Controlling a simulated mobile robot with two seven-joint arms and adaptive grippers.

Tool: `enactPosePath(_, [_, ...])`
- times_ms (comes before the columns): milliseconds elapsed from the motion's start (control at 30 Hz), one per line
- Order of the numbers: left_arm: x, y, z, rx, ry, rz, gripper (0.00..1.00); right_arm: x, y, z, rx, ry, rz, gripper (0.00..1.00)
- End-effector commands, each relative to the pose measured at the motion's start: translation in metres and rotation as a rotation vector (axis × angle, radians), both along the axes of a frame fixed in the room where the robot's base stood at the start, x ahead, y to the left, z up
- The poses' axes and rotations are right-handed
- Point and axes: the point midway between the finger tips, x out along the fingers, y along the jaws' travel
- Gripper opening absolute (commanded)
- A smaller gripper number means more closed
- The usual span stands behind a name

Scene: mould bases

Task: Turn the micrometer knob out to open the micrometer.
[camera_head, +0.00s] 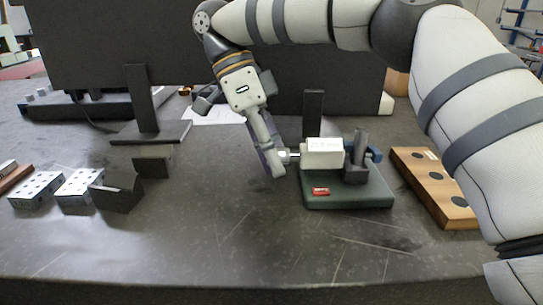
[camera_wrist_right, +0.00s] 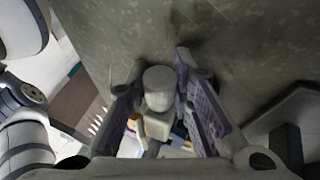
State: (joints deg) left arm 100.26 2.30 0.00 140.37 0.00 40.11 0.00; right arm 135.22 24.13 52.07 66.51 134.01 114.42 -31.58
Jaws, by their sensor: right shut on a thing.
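The micrometer stands on a dark green base (camera_head: 348,194) right of centre in the head view. It has a white block (camera_head: 322,153), a dark upright holder (camera_head: 357,158) and a blue frame part (camera_head: 375,154). Its knob end (camera_head: 293,156) points left toward my right gripper (camera_head: 271,168). In the right wrist view, the pale grey round knob (camera_wrist_right: 158,84) lies between the purple-padded fingers of my right gripper (camera_wrist_right: 162,92). The gripper is shut on the knob. The knob is mostly hidden behind the fingers in the head view. My left gripper is not in view.
A wooden block with dark round inserts (camera_head: 432,180) lies to the right. Metal hole blocks (camera_head: 38,190) and dark V-shaped blocks (camera_head: 116,192) stand at the left. A dark monitor (camera_head: 130,60) on a stand is behind. The front of the grey table is clear.

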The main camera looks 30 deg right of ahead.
Motion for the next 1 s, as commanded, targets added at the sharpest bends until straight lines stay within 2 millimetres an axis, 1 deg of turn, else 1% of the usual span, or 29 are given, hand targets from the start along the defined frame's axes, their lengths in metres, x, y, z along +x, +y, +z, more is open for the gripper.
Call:
enactPosePath(33, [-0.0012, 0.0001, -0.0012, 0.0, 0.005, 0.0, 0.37, -0.0001, 0.0005, -0.0037, 0.003, 0.014, 0.0, 0.0])
enactPosePath(500, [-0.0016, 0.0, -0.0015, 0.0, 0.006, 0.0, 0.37, -0.0004, 0.0004, -0.0039, 0.009, 0.024, 0.0, 0.0])
enactPosePath(533, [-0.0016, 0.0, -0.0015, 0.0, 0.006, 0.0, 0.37, -0.0004, 0.0004, -0.0039, 0.009, 0.024, 0.0, 0.23])
enactPosePath(567, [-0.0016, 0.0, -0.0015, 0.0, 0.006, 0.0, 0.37, -0.0004, 0.0005, -0.004, 0.009, 0.024, 0.0, 0.3])
enactPosePath(600, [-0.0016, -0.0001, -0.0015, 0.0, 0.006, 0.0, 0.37, -0.0004, 0.0004, -0.0039, 0.009, 0.024, 0.0, 0.39])
enactPosePath(633, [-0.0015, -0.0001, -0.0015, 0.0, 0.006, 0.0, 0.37, -0.0004, 0.0004, -0.0037, 0.008, 0.023, 0.0, 0.42])
enactPosePath(900, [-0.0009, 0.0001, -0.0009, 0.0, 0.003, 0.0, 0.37, -0.0003, 0.0002, -0.0015, 0.008, 0.017, 0.0, 0.42])
enactPosePath(1000, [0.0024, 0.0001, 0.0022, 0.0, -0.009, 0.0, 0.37, -0.0011, 0.0001, 0.0015, -0.015, -0.025, 0.003, 0.42])
